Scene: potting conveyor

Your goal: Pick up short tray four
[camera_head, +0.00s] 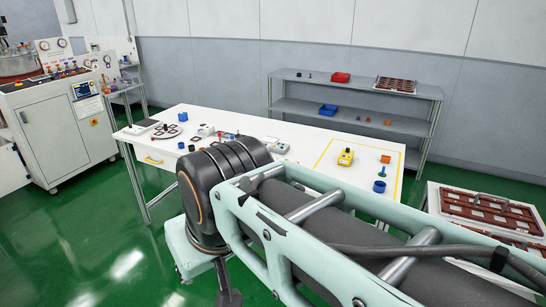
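Brown trays with pale square pieces lie on a white surface at the right edge. The upper one (490,210) shows almost whole; another (500,236) lies in front of it, partly hidden by my arm. A similar tray (395,84) lies on the top of the grey shelf. I see no readable label, so I cannot tell which is short tray four. My arm crosses the foreground from the lower right to the middle. My gripper cannot be made out; only arm links show, and no fingers are visible.
A white worktable (300,172) holds small parts, a yellow device (346,157) and a blue cup (379,186). A white machine cabinet (60,130) stands left. Green floor (90,245) is clear at lower left.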

